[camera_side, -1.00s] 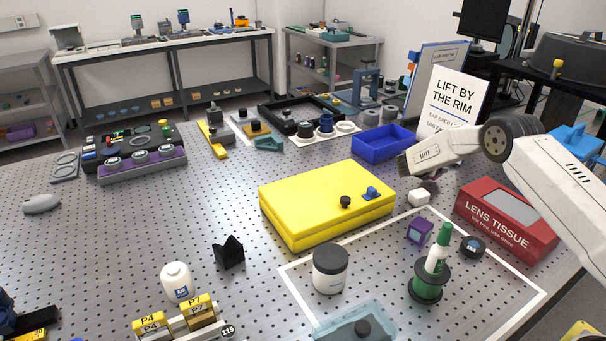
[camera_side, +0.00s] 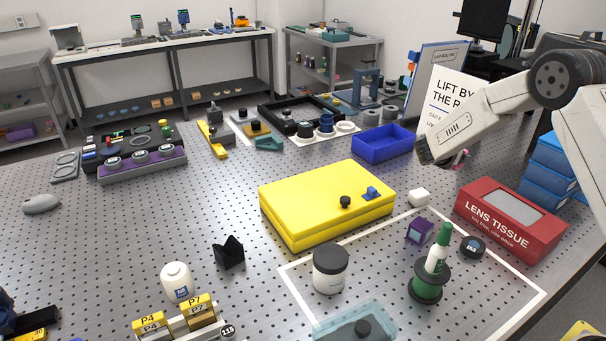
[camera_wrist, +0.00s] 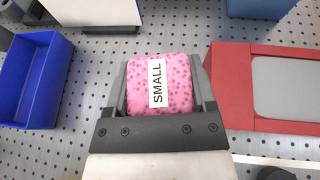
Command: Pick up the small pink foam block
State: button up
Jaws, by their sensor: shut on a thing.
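The small pink foam block (camera_wrist: 177,85) is speckled and carries a white label reading "SMALL". In the wrist view it sits between the two fingers of my gripper (camera_wrist: 163,92), which is shut on it. In the side view my gripper (camera_side: 452,160) is at the right, raised above the table behind the lens tissue box.
The red lens tissue box (camera_side: 510,218) stands in front of my gripper. A blue open bin (camera_side: 384,144) is to its left, also in the wrist view (camera_wrist: 33,80).

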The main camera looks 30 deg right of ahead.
jog(key=shift+s+a+r, duration=0.35)
jog(key=shift+s+r, duration=0.05)
jog(key=shift+s, duration=0.4)
jog(key=shift+s+a+r, duration=0.35)
jog(key=shift+s+a, duration=0.05)
jog(key=shift+s, duration=0.45)
jog(key=shift+s+a+r, duration=0.35)
jog(key=shift+s+r, duration=0.05)
jog(key=shift+s, duration=0.4)
